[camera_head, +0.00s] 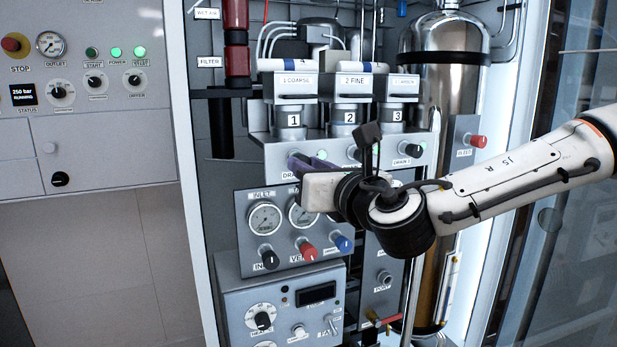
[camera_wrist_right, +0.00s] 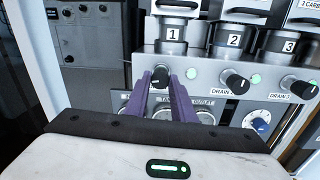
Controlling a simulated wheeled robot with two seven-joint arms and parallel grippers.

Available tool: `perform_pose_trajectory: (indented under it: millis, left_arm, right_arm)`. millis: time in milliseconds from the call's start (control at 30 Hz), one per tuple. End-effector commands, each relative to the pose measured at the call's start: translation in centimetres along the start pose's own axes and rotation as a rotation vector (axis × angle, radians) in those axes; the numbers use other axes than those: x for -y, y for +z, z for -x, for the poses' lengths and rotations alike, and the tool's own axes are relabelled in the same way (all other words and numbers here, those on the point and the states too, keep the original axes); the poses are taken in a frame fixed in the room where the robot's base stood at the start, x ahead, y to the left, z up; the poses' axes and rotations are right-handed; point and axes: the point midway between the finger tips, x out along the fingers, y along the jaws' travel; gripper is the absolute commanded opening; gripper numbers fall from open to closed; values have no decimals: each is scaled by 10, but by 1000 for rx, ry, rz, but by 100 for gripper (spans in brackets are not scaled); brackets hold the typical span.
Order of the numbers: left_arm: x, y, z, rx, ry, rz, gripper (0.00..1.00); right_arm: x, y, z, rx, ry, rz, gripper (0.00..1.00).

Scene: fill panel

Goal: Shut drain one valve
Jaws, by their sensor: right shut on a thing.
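The drain one valve is a black knob (camera_wrist_right: 160,75) on the grey strip under the canister marked 1. My right gripper (camera_head: 303,162) reaches the strip from the right. In the right wrist view its purple fingers (camera_wrist_right: 153,82) are shut on the drain one knob. In the head view the gripper hides this knob, and only part of its "DRAIN" label shows. The drain 2 knob (camera_wrist_right: 235,82) and the drain 3 knob (camera_wrist_right: 303,89) stand to the right, apart from the fingers. My left gripper is in neither view.
Below the strip are a gauge panel (camera_head: 264,218) with inlet, vent and blue knobs, and a lower box (camera_head: 283,307) with a dial and display. A tall steel cylinder (camera_head: 447,60) stands right of the canisters. A control cabinet (camera_head: 110,150) is at the left.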

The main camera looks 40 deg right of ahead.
Motion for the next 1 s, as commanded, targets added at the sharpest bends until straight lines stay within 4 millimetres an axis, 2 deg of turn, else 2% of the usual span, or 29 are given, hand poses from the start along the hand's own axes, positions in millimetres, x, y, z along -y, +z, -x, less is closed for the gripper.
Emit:
perform_pose_trajectory:
  millis: [33, 200, 600, 1000]
  left_arm:
    - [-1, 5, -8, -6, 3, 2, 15]
    - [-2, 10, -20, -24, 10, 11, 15]
    - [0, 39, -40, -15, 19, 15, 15]
    - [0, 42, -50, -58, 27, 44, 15]
  right_arm:
    - [1, -5, 0, 7, 0, -40, 0]
    - [1, -6, 0, 14, 0, -196, 0]
    - [0, -5, 0, 29, -2, -576, 0]
    - [-1, -4, 0, 46, -2, -954, 0]
